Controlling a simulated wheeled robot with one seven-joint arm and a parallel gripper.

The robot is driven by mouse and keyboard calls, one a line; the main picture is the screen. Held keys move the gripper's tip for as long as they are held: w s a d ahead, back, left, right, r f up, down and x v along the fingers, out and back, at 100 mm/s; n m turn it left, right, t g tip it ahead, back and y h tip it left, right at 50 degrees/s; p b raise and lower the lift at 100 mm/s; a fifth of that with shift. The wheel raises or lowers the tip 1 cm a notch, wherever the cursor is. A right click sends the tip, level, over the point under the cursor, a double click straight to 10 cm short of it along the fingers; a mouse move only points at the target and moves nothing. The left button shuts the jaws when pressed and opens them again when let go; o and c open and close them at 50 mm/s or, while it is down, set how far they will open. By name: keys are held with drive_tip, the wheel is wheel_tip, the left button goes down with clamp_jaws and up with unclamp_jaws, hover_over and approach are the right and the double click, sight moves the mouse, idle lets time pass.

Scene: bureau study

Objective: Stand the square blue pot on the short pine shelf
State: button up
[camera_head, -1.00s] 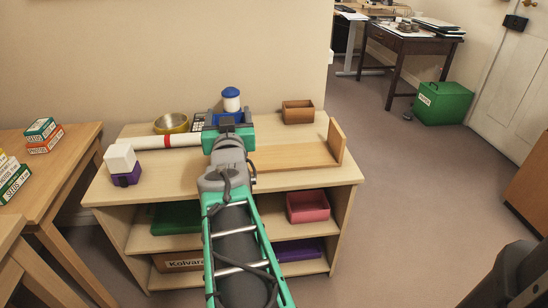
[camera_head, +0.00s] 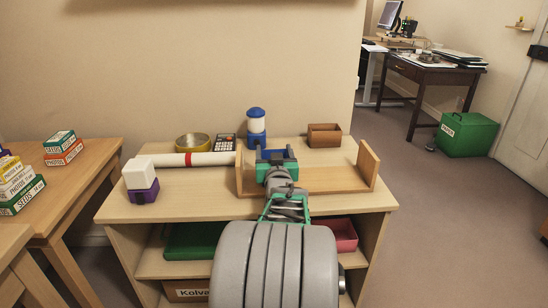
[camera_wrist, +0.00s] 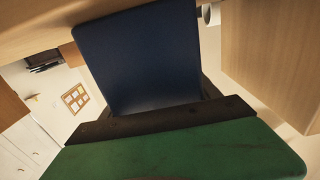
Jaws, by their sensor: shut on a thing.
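The square blue pot (camera_head: 289,153) is in my gripper (camera_head: 276,160), which is shut on it. In the wrist view the pot shows as a dark blue face (camera_wrist: 138,60) beyond the dark finger and green gripper body. The short pine shelf (camera_head: 335,179) is a low board with an upright end at each side, on top of the cabinet. The pot is between the two ends in the head view, nearer the left one. My gripper and arm hide the pot's underside, so I cannot tell whether it touches the board.
On the cabinet top (camera_head: 205,207), a blue-and-white jar (camera_head: 256,128) and a brown wooden box (camera_head: 324,135) stand behind the shelf. A white tube (camera_head: 205,159), brass bowl (camera_head: 192,141), calculator (camera_head: 226,142) and purple-and-white block (camera_head: 141,180) are to the left.

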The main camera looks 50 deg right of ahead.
drive_tip(key=shift+r, duration=0.15)
drive_tip(key=shift+f, duration=0.2)
drive_tip(key=o, duration=1.4)
drive_tip(key=shift+o, duration=0.2)
drive_tip(key=shift+r, duration=0.15)
drive_tip(key=shift+s+a+r, duration=0.1)
drive_tip(key=shift+r, duration=0.05)
drive_tip(key=p+v, duration=0.3)
drive_tip(key=v, duration=0.8)
drive_tip(key=shift+s+a, duration=0.25)
